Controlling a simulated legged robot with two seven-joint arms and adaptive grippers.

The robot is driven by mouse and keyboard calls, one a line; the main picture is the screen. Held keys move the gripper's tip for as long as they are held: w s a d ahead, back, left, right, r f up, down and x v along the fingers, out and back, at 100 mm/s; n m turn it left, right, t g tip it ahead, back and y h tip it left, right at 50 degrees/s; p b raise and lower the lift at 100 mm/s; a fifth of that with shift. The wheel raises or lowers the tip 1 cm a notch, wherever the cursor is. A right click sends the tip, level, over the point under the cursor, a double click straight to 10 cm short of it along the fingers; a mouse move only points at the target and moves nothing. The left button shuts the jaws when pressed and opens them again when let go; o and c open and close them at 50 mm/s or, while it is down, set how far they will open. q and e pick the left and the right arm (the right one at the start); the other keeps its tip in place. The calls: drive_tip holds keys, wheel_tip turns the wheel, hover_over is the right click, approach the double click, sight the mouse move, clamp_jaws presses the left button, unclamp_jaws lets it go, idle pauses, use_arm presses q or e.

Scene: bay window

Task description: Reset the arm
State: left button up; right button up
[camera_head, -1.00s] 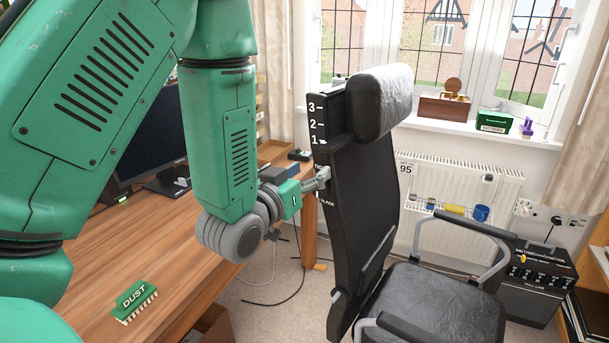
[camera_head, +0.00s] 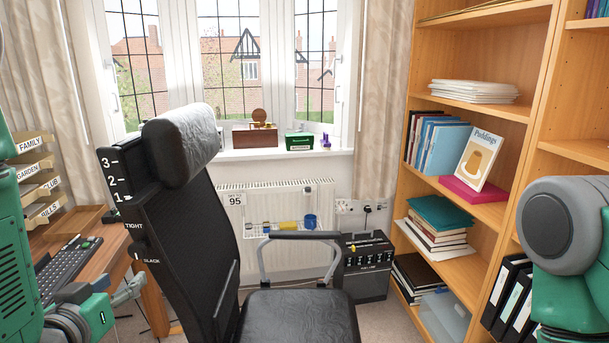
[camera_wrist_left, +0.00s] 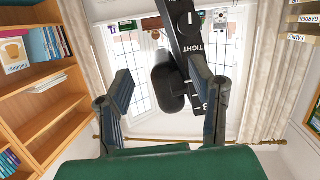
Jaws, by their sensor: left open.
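My left gripper (camera_head: 132,288) is at the lower left of the head view, beside the black chair (camera_head: 192,245) and just left of its backrest. It is open, with nothing seen between its fingers. In the left wrist view the two dark fingers of the gripper (camera_wrist_left: 162,72) stand apart, with the chair's headrest (camera_wrist_left: 168,85) and TIGHT label beyond them. I cannot tell whether a finger touches the chair. Part of my right arm (camera_head: 565,225) shows at the right edge; its gripper is out of the picture.
The desk (camera_head: 100,262) with a keyboard (camera_head: 66,270) and labelled trays (camera_head: 38,178) is at the left. A bookshelf (camera_head: 452,187) fills the right. A radiator (camera_head: 283,268) and a dark cabinet (camera_head: 366,268) stand behind the chair. Little floor shows.

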use_arm(q)
drive_tip(key=s+d+f+m+g+h+b, duration=0.1)
drive_tip(key=s+d+f+g, duration=0.2)
drive_tip(key=f, duration=0.7)
drive_tip(key=s+f+g+b, duration=0.1)
drive_tip(key=s+f+g, duration=0.35)
drive_tip(key=f, duration=0.45)
drive_tip(key=s+d+f+g, duration=0.1)
drive_tip(key=s+f+g, duration=0.2)
drive_tip(key=s+f, duration=0.4)
drive_tip(key=s+d+f+m+g+b, duration=0.1)
drive_tip(key=s+d+f+g, duration=0.1)
drive_tip(key=s+f+g, duration=0.2)
drive_tip(key=s+f, duration=0.3)
drive_tip(key=s, duration=0.5)
drive_tip(key=shift+d+f+m, duration=0.15)
drive_tip(key=shift+d+m, duration=0.15)
drive_tip(key=shift+w, duration=0.1)
drive_tip(key=shift+a, duration=0.1)
